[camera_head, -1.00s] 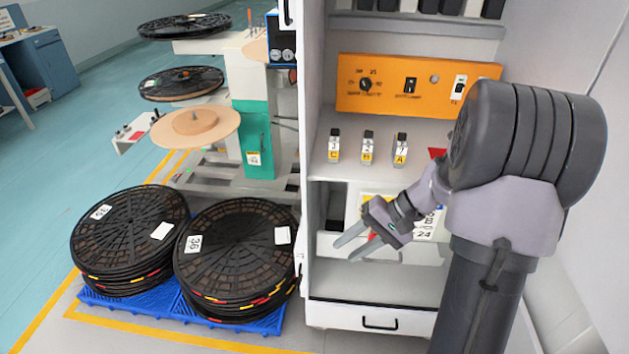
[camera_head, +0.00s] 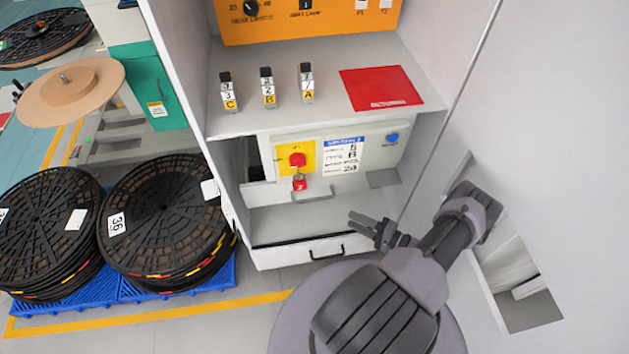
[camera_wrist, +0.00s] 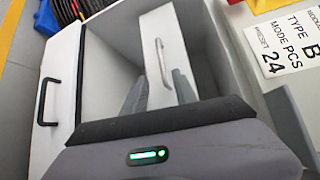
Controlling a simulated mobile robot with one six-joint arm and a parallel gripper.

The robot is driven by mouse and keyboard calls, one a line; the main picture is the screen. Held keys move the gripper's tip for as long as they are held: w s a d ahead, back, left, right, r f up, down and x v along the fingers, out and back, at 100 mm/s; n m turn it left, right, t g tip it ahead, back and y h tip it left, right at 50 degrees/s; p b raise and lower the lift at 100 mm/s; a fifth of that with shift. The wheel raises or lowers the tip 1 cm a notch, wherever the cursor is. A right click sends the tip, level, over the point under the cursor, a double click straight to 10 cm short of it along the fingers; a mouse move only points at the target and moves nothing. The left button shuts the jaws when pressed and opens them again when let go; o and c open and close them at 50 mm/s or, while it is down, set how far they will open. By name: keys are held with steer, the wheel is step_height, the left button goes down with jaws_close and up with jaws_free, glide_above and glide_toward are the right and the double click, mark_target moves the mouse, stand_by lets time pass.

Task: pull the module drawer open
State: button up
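The module drawer's pale front (camera_head: 285,192) sits in the cabinet bay. My gripper (camera_head: 358,222) is in front of the bay, to the right of and below the handle in the head view. In the wrist view its two fingers (camera_wrist: 160,93) are apart with nothing between them, pointing towards the handle, with no clear contact.
A lower drawer (camera_head: 285,258) with a black handle (camera_head: 326,253) is beneath the bay. Above are three small tagged blocks (camera_head: 267,86) and a red mat (camera_head: 381,88) on a shelf. Reel stacks (camera_head: 165,215) on blue pallets (camera_head: 185,288) stand left. A cabinet side wall is close right.

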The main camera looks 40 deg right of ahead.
mark_target(312, 199)
steer(key=b+x, duration=0.3)
steer(key=x, duration=1.4)
steer(key=shift+w, duration=0.25)
jaws_close()
stand_by(0.5)
